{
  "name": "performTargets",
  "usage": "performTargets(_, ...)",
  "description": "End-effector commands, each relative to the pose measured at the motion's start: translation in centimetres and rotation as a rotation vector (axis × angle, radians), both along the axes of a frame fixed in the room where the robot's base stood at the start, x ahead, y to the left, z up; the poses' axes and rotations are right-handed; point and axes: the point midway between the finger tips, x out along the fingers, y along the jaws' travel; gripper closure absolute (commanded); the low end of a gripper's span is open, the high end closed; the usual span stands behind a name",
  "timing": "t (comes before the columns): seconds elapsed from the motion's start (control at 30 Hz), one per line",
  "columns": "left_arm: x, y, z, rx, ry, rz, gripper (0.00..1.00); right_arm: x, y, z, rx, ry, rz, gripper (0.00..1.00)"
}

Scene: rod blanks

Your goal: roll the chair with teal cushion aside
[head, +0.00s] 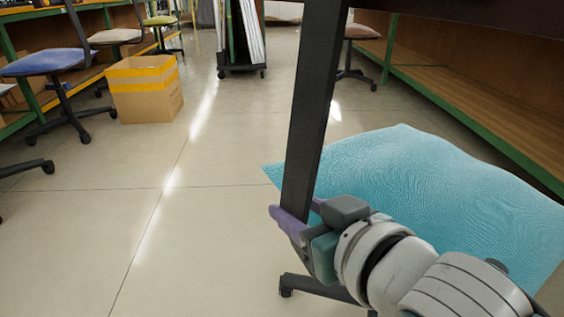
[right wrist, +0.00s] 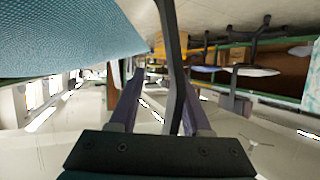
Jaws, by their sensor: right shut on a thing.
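The chair with the teal cushion (head: 440,190) stands close in front of me at the right. Its dark upright back post (head: 314,100) rises from beside the cushion to the top of the head view. My right gripper (head: 292,222) is shut on the lower part of this post. In the right wrist view, the post (right wrist: 174,60) runs between the two purple fingers, and the cushion (right wrist: 70,35) shows at upper left. A chair foot with a caster (head: 287,288) shows below the gripper; most of the base is hidden. My left gripper is not in view.
A cardboard box (head: 146,95) with yellow tape stands at the left, next to a blue-seated chair (head: 45,62). A wheeled rack (head: 241,68) stands at the back. A green-framed wooden shelf (head: 480,110) lines the right side.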

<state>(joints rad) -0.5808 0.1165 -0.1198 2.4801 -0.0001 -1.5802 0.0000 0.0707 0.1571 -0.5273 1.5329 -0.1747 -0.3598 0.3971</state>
Motion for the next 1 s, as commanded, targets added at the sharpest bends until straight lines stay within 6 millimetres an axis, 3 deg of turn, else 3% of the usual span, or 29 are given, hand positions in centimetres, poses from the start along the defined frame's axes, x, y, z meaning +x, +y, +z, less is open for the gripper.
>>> performTargets(0.27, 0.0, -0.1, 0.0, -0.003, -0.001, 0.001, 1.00, 0.0, 0.0, 0.0, 0.002, 0.000, -0.002, 1.00)
performTargets(0.3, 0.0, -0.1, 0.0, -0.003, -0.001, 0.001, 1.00, 0.0, 0.0, 0.0, 0.002, 0.000, -0.002, 0.49)
performTargets(0.57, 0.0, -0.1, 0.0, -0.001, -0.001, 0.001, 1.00, 0.0, -0.1, 0.0, 0.001, 0.001, -0.002, 0.19)
performTargets(0.87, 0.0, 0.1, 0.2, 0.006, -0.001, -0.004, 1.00, -0.1, -0.1, 0.1, 0.001, 0.002, -0.002, 0.17)
performTargets(1.0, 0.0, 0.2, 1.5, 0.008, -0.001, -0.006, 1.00, -1.4, -0.6, 0.9, 0.001, 0.005, -0.002, 0.17)
